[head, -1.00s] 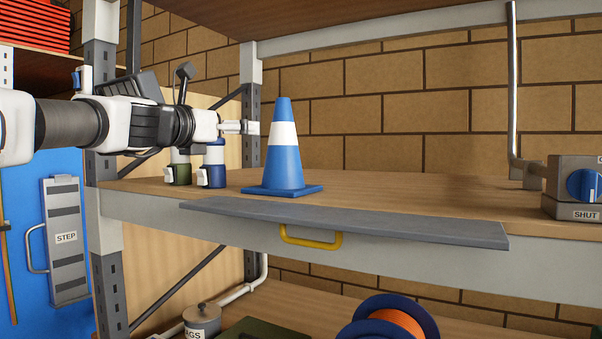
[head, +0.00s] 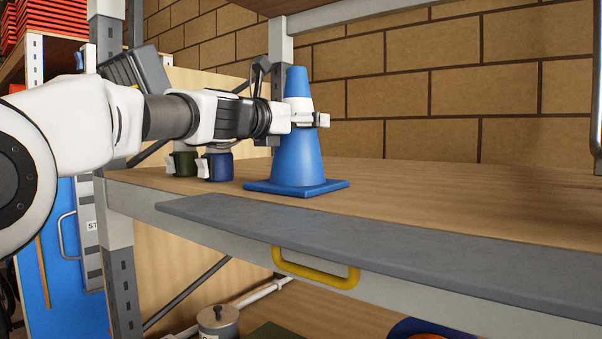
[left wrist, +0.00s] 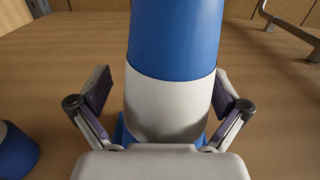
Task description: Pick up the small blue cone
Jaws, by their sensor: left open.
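The small blue cone (head: 297,155) with a white band stands upright on its square base on the wooden shelf. In the left wrist view the cone (left wrist: 175,45) fills the middle, its base mostly hidden behind my gripper. My left gripper (head: 315,120) is level with the white band, in front of part of it. In the left wrist view my left gripper (left wrist: 165,98) is open, with one finger on each side of the white band. Gaps show between both finger pads and the cone. My right gripper is in neither view.
A green container (head: 183,163) and a blue container (head: 216,165) stand left of the cone; a blue object (left wrist: 15,150) is at the lower left in the wrist view. A grey flap (head: 350,237) with a yellow handle (head: 315,271) runs along the shelf's front. The shelf right of the cone is clear.

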